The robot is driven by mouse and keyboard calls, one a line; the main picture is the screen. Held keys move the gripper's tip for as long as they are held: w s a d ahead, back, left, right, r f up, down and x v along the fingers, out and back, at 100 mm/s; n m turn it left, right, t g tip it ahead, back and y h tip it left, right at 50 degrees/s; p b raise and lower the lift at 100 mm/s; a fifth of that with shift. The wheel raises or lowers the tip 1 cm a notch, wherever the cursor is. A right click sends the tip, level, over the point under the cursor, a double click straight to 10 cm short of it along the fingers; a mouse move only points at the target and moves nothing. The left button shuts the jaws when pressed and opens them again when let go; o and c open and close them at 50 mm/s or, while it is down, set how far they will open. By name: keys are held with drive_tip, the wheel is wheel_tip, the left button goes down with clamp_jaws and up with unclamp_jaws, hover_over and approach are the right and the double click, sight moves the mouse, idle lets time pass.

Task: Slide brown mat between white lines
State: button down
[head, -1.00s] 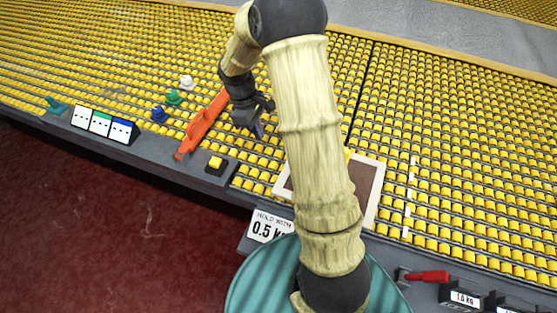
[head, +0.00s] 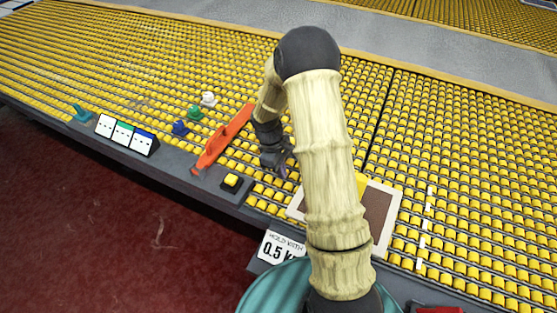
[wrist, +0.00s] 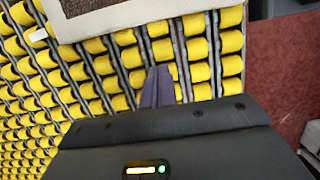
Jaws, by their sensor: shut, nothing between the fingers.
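The brown mat (head: 379,212) has a cream border and lies flat on the yellow rollers, partly hidden behind my arm in the head view. Its border (wrist: 112,18) and a brown corner show at the top left of the wrist view. One dashed white line (head: 425,232) runs just right of the mat, apart from it; a second line cannot be made out. A white dash (wrist: 38,35) lies beside the mat in the wrist view. My gripper (head: 284,171) is left of the mat, and in the wrist view its purple fingers (wrist: 158,86) are shut and empty over the rollers.
An orange bar (head: 222,138) lies on the rollers left of my gripper. Small coloured knobs (head: 194,113) stand farther left. A yellow piece (head: 361,183) shows by the mat's far edge.

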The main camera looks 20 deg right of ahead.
sight(294, 186)
drive_tip(key=shift+x, duration=0.95)
drive_tip(key=s+d, duration=0.2)
drive_tip(key=shift+s+d+r+p, duration=0.15)
drive_tip(key=shift+s+d+p, duration=0.15)
drive_tip(key=shift+p, duration=0.1)
drive_tip(key=shift+s+d, duration=0.1)
drive_tip(key=shift+s, duration=0.05)
drive_tip(key=s+d, duration=0.4)
drive_tip(key=shift+s+d, duration=0.25)
drive_tip(key=shift+s, duration=0.1)
drive_tip(key=p+v, duration=0.1)
drive_tip(key=v, duration=1.6)
